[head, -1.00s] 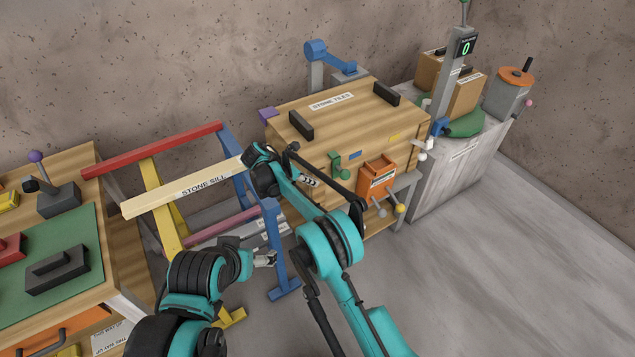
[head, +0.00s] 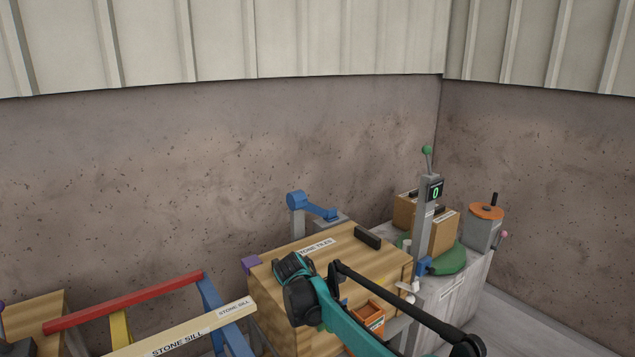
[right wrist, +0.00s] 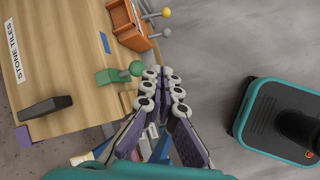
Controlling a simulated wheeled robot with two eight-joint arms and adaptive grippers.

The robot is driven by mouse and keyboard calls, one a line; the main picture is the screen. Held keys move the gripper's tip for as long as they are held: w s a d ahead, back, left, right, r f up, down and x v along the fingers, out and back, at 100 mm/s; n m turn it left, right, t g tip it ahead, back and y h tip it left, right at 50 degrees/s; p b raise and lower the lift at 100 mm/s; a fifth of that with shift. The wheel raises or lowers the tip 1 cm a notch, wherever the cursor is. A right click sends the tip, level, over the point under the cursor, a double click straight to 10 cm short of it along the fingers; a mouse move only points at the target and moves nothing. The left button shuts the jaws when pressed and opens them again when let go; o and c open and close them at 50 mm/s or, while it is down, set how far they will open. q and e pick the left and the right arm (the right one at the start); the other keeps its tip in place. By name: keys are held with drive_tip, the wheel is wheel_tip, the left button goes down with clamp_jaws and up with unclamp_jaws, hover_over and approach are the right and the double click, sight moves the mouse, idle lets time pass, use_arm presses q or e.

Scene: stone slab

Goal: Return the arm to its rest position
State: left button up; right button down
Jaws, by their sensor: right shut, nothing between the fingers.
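In the right wrist view my right gripper (right wrist: 163,85) is shut and empty, its fingertips together over the grey floor beside the wooden crate (right wrist: 75,45). In the head view my right arm (head: 335,315) reaches up from the bottom right, in front of the crate (head: 345,262); its fingers are hidden there. My left arm and left gripper are out of the head view.
A stone sill (head: 185,338) lies on a rack with a red bar (head: 130,302). A bench with a scale (head: 427,215) stands right.

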drive_tip(key=s+d+r+m+y, duration=0.1)
drive_tip(key=s+d+r+m, duration=0.35)
drive_tip(key=s, duration=0.25)
drive_tip(key=s+d+r+m+y, duration=0.25)
drive_tip(key=s+d+m, duration=0.2)
drive_tip(key=s, duration=0.35)
drive_tip(key=s+d+f+m+t, duration=0.1)
drive_tip(key=s+m, duration=0.3)
drive_tip(key=s, duration=0.5)
drive_tip(key=s+d+f+m+t+y, duration=0.1)
drive_tip(key=s+d+f+m+t, duration=0.1)
drive_tip(key=s, duration=0.7)
wheel_tip(320, 180, down, 2)
drive_tip(key=d+m, duration=0.1)
drive_tip(key=m, duration=0.2)
drive_tip(key=shift+d, duration=0.35)
